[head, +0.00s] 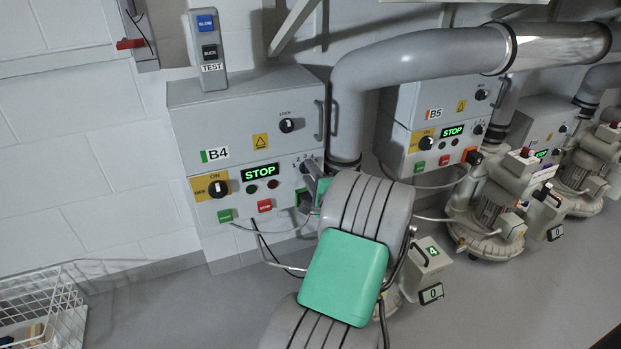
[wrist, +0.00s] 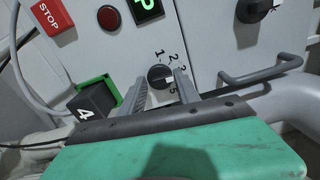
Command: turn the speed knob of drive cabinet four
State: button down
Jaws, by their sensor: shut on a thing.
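Drive cabinet four is the grey box labelled B4 (head: 230,118) on the wall in the head view. Its display (head: 260,173) reads STOP. The speed knob (wrist: 159,76) is a dark round knob with a pale pointer, beside printed numbers in the wrist view. My gripper (wrist: 160,84) has its two ridged fingers on either side of the knob, shut on it. In the head view my gripper (head: 314,178) reaches the cabinet's lower right front and covers part of the knob area.
A yellow-backed ON/OFF switch (head: 217,188), a green button (head: 225,215) and a red STOP button (head: 265,206) sit close by. A grey handle (wrist: 260,72) and a black block marked 4 (wrist: 97,103) flank my fingers. A large grey pipe (head: 350,110) rises beside the cabinet.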

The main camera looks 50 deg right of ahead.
jog(key=shift+w+d+r+n, duration=0.1)
jog(key=shift+r+n, duration=0.4)
jog(key=shift+r, duration=0.15)
jog(key=c, duration=1.3)
grip_release()
jog(key=shift+r, duration=0.1)
jog(key=shift+o, duration=1.1)
jog(key=shift+f+b, duration=0.3)
jog(key=shift+a+f, duration=0.2)
jog(key=p+v, duration=0.1)
jog(key=v, duration=0.7)
